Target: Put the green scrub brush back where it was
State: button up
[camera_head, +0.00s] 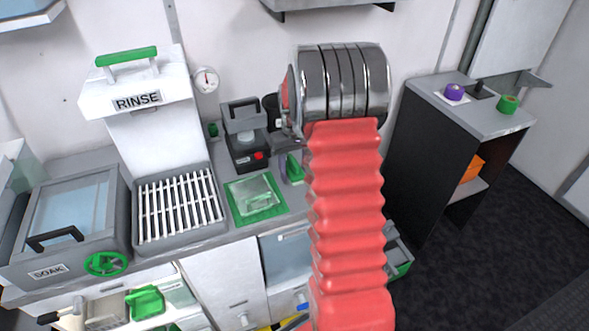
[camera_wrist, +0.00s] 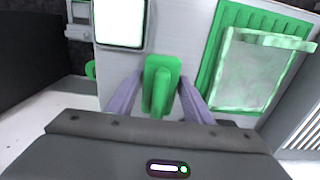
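The green scrub brush (camera_wrist: 161,84) has a block with a raised handle and sits between the two grey-purple fingers of my gripper (camera_wrist: 160,88) in the wrist view. The fingers press close along both its sides, so my gripper looks shut on it. In the head view the brush (camera_head: 294,168) shows partly beside my red arm, near the right end of the counter (camera_head: 240,231). The rest of my gripper is mostly hidden behind the arm there. I cannot tell whether the brush touches the counter.
Left of the brush, a clear block lies on a green mat (camera_head: 233,212). A dark device with a red button (camera_head: 259,156) stands behind. A slatted rack (camera_head: 180,205) and SOAK basin (camera_head: 65,215) are further left. A dark shelf unit (camera_head: 412,150) stands right.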

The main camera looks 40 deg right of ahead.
aim_at(294, 161)
jog(key=shift+o, duration=1.2)
notch_tip(294, 161, up, 11)
jog(key=shift+r, duration=0.65)
jog(key=shift+a, duration=0.1)
